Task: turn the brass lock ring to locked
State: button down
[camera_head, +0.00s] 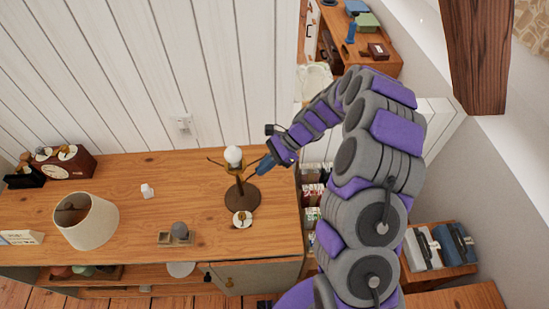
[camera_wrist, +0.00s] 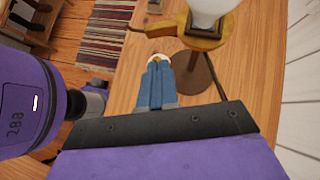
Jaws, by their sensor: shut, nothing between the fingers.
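A lamp stand with a dark round base (camera_head: 241,197) and a bare white bulb (camera_head: 233,155) stands on the wooden cabinet top. In the wrist view a brass ring (camera_wrist: 200,42) sits around the lamp just under the bulb (camera_wrist: 212,8), with a lug sticking out to the left. The ring is too small in the head view to read its turn. My gripper (camera_head: 259,171) is right of the lamp stem, close to the ring. In the wrist view my blue fingers (camera_wrist: 158,68) are together and empty, below and left of the ring. I cannot tell whether they touch the lamp.
A small white dish (camera_head: 248,222) with a brass-coloured piece lies before the lamp base. A white plank wall (camera_head: 130,80) rises behind.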

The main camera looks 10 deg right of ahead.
aim_at(242, 178)
jog(key=a+p, duration=0.1)
jog(key=s+a+m+t+p, duration=0.1)
jog(key=a, duration=0.1)
jog(key=s+a+m, duration=0.1)
jog(key=a, duration=0.1)
jog(key=shift+s+r+t+p, duration=0.15)
jog(key=shift+r+t+p, duration=0.1)
jog(key=shift+t+p, duration=0.15)
jog(key=shift+s+a+f+m+t+p, duration=0.1)
jog(key=shift+a+m+t+p, duration=0.15)
jog(key=shift+m+t, duration=0.2)
jog(key=shift+s+a+f+m+t+p, duration=0.1)
jog(key=shift+m+t+p, duration=0.2)
jog(key=shift+m, duration=0.25)
jog(key=shift+d, duration=0.15)
jog(key=shift+w, duration=0.2)
